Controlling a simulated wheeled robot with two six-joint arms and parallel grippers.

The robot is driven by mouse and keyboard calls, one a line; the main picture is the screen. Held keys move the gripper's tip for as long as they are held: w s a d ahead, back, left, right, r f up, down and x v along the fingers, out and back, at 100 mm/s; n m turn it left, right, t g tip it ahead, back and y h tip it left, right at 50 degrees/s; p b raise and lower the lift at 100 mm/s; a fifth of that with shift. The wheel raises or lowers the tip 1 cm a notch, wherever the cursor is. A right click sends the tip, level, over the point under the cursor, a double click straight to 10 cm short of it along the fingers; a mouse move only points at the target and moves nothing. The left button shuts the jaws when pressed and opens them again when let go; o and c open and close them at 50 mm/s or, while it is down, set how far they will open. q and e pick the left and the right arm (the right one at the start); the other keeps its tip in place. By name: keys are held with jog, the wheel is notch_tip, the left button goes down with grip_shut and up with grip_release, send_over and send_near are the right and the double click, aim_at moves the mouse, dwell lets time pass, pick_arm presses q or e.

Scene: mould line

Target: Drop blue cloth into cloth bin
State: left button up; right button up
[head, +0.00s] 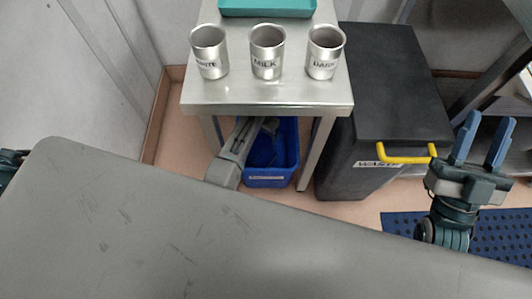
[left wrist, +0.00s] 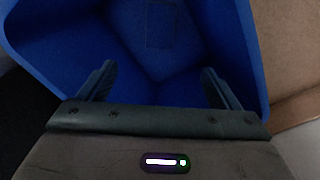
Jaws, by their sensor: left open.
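The blue bin (head: 288,160) stands on the floor under the steel table, with a label on its front. Its inside fills most of the left wrist view (left wrist: 50,50). My left gripper (left wrist: 158,72) is over the bin's open top, with its two fingers apart and nothing between them. In the head view my left arm reaches down to the bin and partly covers it. I cannot make out a separate blue cloth; any cloth in the bin blends with its blue walls. My right gripper (head: 482,138) is open and empty, fingers pointing up, at the right.
The steel table (head: 265,97) carries three metal cups, MILK (head: 267,55) in the middle, and a teal tray (head: 268,8). A black waste bin (head: 385,80) with a yellow handle (head: 405,158) stands right of it. A grey surface (head: 150,230) fills the foreground. A blue mat (head: 500,235) lies right.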

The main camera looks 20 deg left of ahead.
pick_arm(q)
jog(key=shift+r, duration=0.15)
notch_tip(320, 180, up, 10)
jog(key=p, duration=0.3)
jog(key=shift+r+p, duration=0.25)
jog(key=shift+p, duration=0.1)
pick_arm(e)
notch_tip(320, 180, down, 19)
jog(key=m+g+h, duration=0.1)
jog(key=m+g, duration=0.1)
jog(key=g, duration=1)
jog(key=shift+a, duration=0.35)
jog(key=shift+r, duration=0.1)
